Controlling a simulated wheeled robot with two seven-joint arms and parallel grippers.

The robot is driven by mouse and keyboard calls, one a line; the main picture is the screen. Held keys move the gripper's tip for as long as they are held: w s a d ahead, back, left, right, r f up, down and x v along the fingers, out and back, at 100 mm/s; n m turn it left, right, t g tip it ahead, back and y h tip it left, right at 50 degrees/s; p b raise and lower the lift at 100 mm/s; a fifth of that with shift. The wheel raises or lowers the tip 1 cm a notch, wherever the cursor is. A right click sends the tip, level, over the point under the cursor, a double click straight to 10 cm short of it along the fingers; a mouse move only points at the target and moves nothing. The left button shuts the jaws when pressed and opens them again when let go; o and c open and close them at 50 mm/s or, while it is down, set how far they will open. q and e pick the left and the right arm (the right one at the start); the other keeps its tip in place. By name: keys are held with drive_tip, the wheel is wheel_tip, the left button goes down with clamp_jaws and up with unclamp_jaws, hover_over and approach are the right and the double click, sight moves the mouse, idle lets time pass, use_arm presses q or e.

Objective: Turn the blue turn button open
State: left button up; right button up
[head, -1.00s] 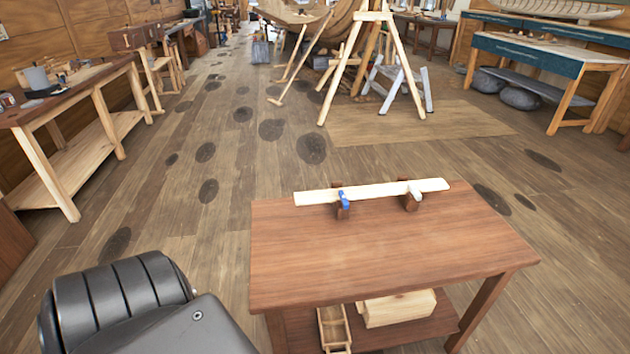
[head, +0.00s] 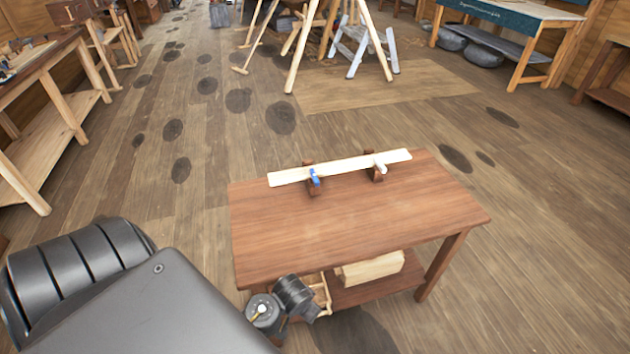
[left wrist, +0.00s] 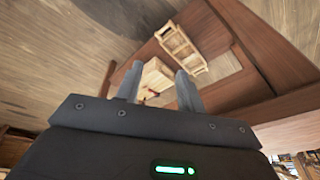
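The blue turn button (head: 315,177) sits on a dark wooden block near the back edge of the small table (head: 350,225). It lies against a pale plank (head: 340,167) that rests across two such blocks. A white turn button (head: 380,168) is on the right block. In the left wrist view my left gripper (left wrist: 158,78) has its two fingers apart with nothing between them, low near the table's legs and lower shelf. In the head view part of my left arm shows at the table's front left corner; its fingers cannot be made out. My right gripper is not in view.
A pale wooden block (head: 372,268) and a slatted wooden tray (head: 320,293) are on the table's lower shelf. The tabletop in front of the plank is clear. A workbench (head: 50,110) stands at the left, a trestle (head: 330,40) behind the table.

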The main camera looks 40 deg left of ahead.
use_arm(q)
wheel_tip(320, 180, up, 8)
drive_tip(key=w+p, duration=0.1)
drive_tip(key=w, duration=0.1)
drive_tip(key=w+a+r+n, duration=0.1)
drive_tip(key=w+a, duration=0.2)
drive_tip(key=w, duration=0.2)
drive_tip(key=w+a+r+n+y, duration=0.1)
drive_tip(key=w+a+r+n, duration=0.1)
drive_tip(key=w+a, duration=0.2)
drive_tip(key=w+a+r+n+y, duration=0.1)
drive_tip(key=w+a+r+n, duration=0.1)
drive_tip(key=w, duration=0.6)
drive_tip(key=shift+a, duration=0.8)
drive_tip(key=w+a+r+n, duration=0.3)
drive_tip(key=w+a+r, duration=0.2)
drive_tip(key=w, duration=0.2)
drive_tip(key=n, duration=0.3)
approach(314, 175)
drive_tip(key=shift+g+y, duration=0.3)
drive_tip(key=shift+y, duration=0.1)
drive_tip(key=x, duration=0.5)
drive_tip(key=d+x, duration=0.1)
drive_tip(key=x, duration=0.1)
drive_tip(key=shift+w+a+f, duration=0.1)
drive_tip(key=shift+w+f, duration=0.15)
drive_tip(key=shift+f, duration=0.1)
drive_tip(key=shift+w+a+f, duration=0.15)
drive_tip(key=shift+a+f, duration=0.05)
drive_tip(key=shift+f, duration=0.25)
